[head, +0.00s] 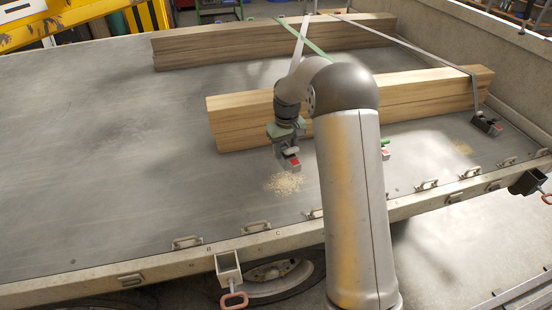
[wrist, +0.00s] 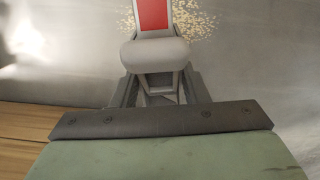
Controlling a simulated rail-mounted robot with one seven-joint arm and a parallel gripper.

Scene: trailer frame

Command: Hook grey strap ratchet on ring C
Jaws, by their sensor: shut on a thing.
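The grey ratchet (head: 291,162) with a red patch is held in my gripper (head: 286,148), above the trailer bed in front of the near timber. In the wrist view the ratchet's grey body (wrist: 155,55) sits between my fingers, which are shut on it. A pale grey strap (head: 300,45) runs from the far timber down behind my arm; its join to the ratchet is hidden. Ring C (head: 256,227) lies on the near bed edge, just left of the letter C, below and left of the ratchet. The ratchet is apart from it. The ratchet's hook cannot be made out.
Two timber stacks (head: 240,122) lie across the bed. Several other rings, including one by letter B (head: 187,242), line the near edge. A green ratchet (head: 385,148) shows behind my arm. Another dark ratchet (head: 487,125) lies at right. Sawdust (head: 284,184) lies below my gripper. The left bed is clear.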

